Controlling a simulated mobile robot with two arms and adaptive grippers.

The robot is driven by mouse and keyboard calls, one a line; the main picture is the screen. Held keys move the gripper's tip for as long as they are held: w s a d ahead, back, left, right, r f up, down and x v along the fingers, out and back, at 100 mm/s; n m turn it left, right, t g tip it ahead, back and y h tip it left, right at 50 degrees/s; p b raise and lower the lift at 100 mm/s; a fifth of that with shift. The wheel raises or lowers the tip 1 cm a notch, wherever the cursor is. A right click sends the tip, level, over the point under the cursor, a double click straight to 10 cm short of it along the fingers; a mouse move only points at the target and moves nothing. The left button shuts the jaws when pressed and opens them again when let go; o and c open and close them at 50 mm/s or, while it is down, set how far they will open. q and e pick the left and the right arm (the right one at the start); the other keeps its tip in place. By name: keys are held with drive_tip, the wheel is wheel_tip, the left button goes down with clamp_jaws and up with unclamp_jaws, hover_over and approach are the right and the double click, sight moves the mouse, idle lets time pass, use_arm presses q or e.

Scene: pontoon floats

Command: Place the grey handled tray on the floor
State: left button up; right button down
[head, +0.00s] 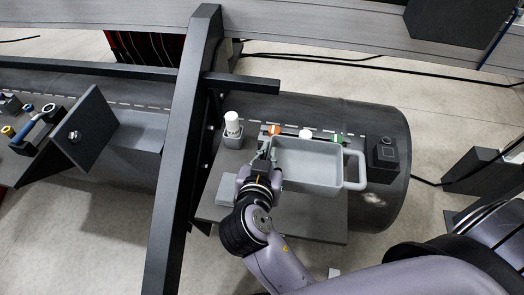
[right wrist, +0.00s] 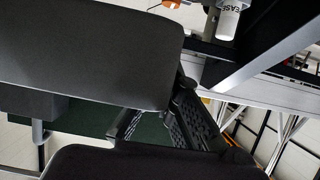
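The grey handled tray (head: 308,183) is level over the dark board on the pontoon float, with a loop handle (head: 355,168) at its right end. I cannot tell whether it rests on the board or is slightly above it. My right gripper (head: 263,158) is at the tray's left end, touching or very close to it. Its fingers are partly hidden there, and I cannot tell whether they are closed on the tray. In the right wrist view, dark grey surfaces fill the top left and bottom, with linkages between them. My left gripper is not in view.
A white-capped bottle (head: 232,122) stands in a grey holder left of the tray. Orange, white and green-topped items (head: 305,134) line the tray's back edge. A small black box (head: 385,153) is right of the handle. A dark beam (head: 187,150) crosses at left. Bare floor (head: 90,235) shows at lower left.

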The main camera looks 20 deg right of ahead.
sight(272, 137)
drive_tip(key=shift+r, duration=0.45)
drive_tip(key=shift+n+t+y, duration=0.4)
drive_tip(key=shift+n+y, duration=0.1)
drive_tip(key=w+r, duration=0.1)
drive_tip(key=w+d+r, duration=0.2)
drive_tip(key=w, duration=0.1)
drive_tip(key=shift+d, duration=0.25)
drive_tip(key=w+r+n+y, duration=0.2)
drive_tip(key=r+y, duration=0.1)
drive_tip(key=r, duration=0.3)
drive_tip(key=w+r+n+t+y, duration=0.1)
drive_tip(key=w+r+n+y, duration=0.2)
drive_tip(key=r, duration=0.4)
drive_tip(key=shift+d+r, duration=0.2)
drive_tip(key=shift+d, duration=0.05)
